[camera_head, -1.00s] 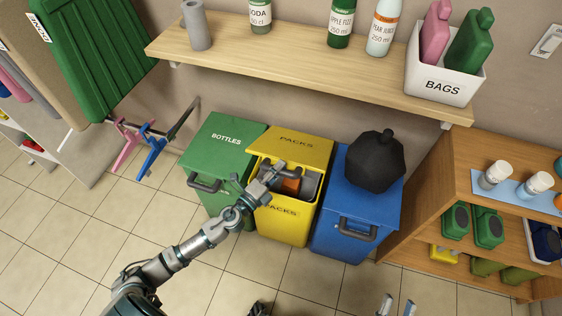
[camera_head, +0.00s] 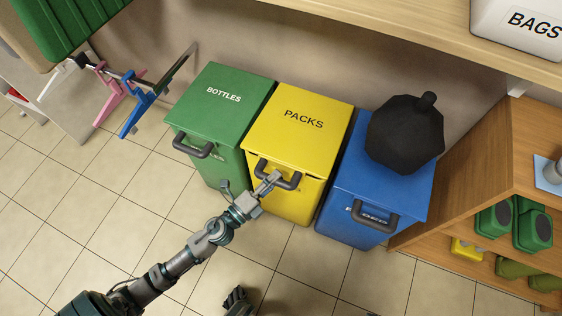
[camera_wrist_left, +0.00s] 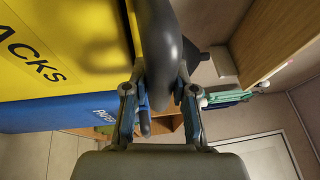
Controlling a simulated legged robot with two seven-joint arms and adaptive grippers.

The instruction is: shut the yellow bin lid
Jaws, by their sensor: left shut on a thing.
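The yellow bin (camera_head: 290,207) marked PACKS stands between a green and a blue bin. Its yellow lid (camera_head: 305,138) lies down over the top, and its inside is hidden. My left gripper (camera_head: 273,180) is at the dark handle (camera_head: 257,169) on the lid's front edge. In the left wrist view, the gripper's two fingers (camera_wrist_left: 160,98) are on either side of the grey handle (camera_wrist_left: 163,45), shut on it.
The green BOTTLES bin (camera_head: 221,112) is close on the left. A wooden shelf (camera_head: 420,35) runs above, and a wooden rack (camera_head: 478,165) stands at right.

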